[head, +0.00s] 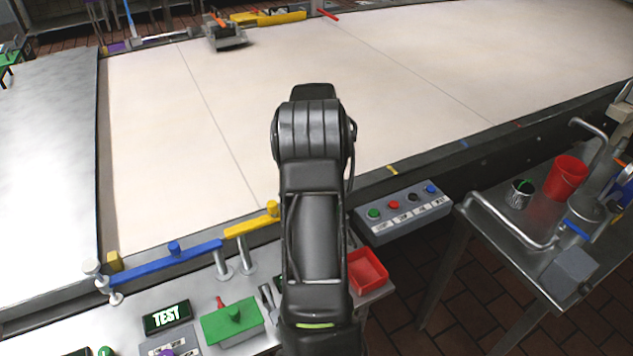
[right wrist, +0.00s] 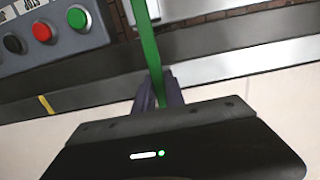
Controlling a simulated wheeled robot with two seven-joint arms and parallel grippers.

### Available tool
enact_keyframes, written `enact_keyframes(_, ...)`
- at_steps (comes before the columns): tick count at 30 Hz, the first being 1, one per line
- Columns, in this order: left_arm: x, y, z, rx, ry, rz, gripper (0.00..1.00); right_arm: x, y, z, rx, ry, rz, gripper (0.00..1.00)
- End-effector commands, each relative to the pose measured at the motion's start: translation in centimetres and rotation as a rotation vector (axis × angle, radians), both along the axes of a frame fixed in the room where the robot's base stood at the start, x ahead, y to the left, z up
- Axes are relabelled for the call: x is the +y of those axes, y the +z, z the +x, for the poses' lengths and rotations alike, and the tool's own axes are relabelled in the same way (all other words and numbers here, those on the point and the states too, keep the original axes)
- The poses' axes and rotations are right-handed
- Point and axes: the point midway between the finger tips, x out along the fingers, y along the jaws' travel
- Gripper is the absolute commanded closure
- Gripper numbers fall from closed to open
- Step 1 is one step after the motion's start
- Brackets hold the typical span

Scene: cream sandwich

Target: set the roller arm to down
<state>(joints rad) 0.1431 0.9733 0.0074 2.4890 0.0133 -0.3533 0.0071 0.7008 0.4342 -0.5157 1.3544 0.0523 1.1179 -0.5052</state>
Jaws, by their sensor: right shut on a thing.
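In the right wrist view my right gripper (right wrist: 158,95) is shut on a narrow green bar (right wrist: 150,45). The bar runs from between the two fingers up to the top edge of the picture. I cannot tell from these views whether this bar is the roller arm, and its far end is out of view. In the head view my arm stands up in the middle and hides the right gripper and the green bar. A blue bar (head: 190,260) and a yellow bar (head: 248,227) lie along the near belt edge. My left gripper is not in view.
A grey button box (head: 400,213) sits right of my arm and also shows in the right wrist view (right wrist: 60,38). The wide cream belt (head: 450,80) is mostly clear.

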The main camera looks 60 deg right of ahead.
Motion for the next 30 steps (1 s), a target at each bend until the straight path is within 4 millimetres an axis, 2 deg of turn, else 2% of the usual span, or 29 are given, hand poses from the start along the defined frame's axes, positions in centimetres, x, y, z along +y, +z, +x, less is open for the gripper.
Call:
enact_keyframes(7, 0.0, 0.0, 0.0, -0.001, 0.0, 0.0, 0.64, 0.0, -0.1, 0.1, -0.002, 0.002, 0.0, 1.0)
enact_keyframes(8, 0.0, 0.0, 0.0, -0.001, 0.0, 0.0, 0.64, 0.0, -0.1, 0.1, -0.002, 0.002, 0.0, 0.83)
enact_keyframes(15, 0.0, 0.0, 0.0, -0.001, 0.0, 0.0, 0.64, 0.0, 0.0, 0.1, -0.001, 0.001, -0.001, 0.64)
enact_keyframes(25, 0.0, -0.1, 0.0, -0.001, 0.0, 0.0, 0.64, 0.0, 0.2, 0.1, -0.002, 0.001, -0.001, 0.64)
enact_keyframes(30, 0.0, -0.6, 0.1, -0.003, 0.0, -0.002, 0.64, -0.1, 1.9, 0.2, -0.003, 0.001, -0.003, 0.64)
